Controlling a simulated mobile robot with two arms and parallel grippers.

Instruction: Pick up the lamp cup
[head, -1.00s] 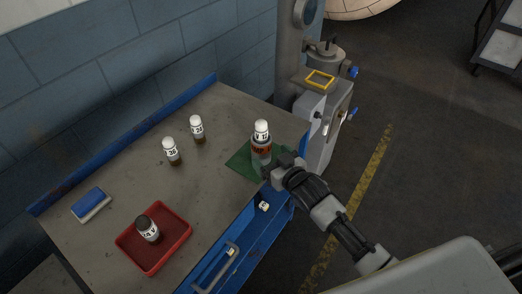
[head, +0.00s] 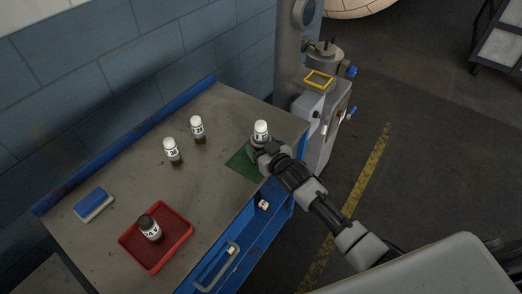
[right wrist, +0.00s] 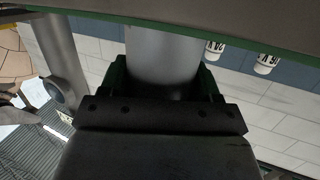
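A white-capped cylindrical cup (head: 261,129) stands upright on a green mat (head: 243,163) near the right end of the bench; I take it for the lamp cup. Its lower part is hidden behind my right gripper (head: 260,148) in the head view. In the right wrist view a grey cylinder (right wrist: 163,52) stands between the fingers of my right gripper (right wrist: 165,78). The fingers lie close along both sides of it. I cannot tell whether they press on it. My left gripper is not in view.
Two white-capped bottles (head: 173,151) (head: 198,129) stand farther back on the bench (head: 130,165). A red tray (head: 186,245) holds a dark-capped bottle (head: 150,229). A blue and white block (head: 93,204) lies at the left. A grey machine (head: 318,120) stands beyond the bench's right end.

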